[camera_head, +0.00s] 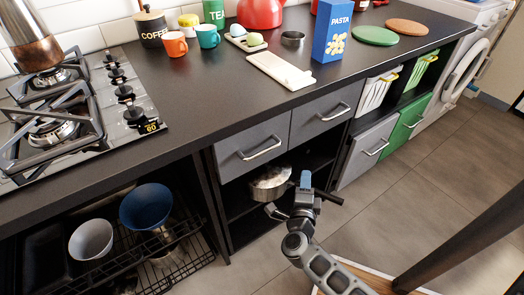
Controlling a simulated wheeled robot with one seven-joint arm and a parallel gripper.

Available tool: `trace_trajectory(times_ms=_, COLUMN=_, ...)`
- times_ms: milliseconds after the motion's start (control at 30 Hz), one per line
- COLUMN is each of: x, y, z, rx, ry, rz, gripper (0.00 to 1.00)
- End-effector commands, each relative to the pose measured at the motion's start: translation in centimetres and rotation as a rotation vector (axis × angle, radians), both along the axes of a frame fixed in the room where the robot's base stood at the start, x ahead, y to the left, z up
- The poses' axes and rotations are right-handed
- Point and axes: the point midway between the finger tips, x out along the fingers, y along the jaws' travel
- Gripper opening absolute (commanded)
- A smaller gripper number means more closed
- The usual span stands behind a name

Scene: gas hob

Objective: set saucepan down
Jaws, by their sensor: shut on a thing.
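The saucepan (270,184) is a shiny metal pan inside the open shelf space under the grey drawers. Its black handle (329,196) sticks out to the right, past the front of the cabinet. My gripper (306,182), with a blue tip showing, is shut on the handle in front of the opening. The pan looks about level. Its underside is in shadow, so I cannot tell whether it touches the shelf.
Two grey drawers (253,145) are just above the pan. A dark upright (209,195) borders the shelf space on the left. A wire rack (185,245) holds a blue bowl (146,206) and a white bowl (91,240). The gas hob (75,120) is at upper left.

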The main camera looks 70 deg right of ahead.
Motion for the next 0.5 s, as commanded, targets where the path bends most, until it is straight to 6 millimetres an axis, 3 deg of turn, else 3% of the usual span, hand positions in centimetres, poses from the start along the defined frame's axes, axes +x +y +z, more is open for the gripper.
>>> trace_trajectory(times_ms=500, x=9.4, y=-5.8, z=0.2, rx=-0.006, ry=-0.007, rz=-0.001, gripper=0.00)
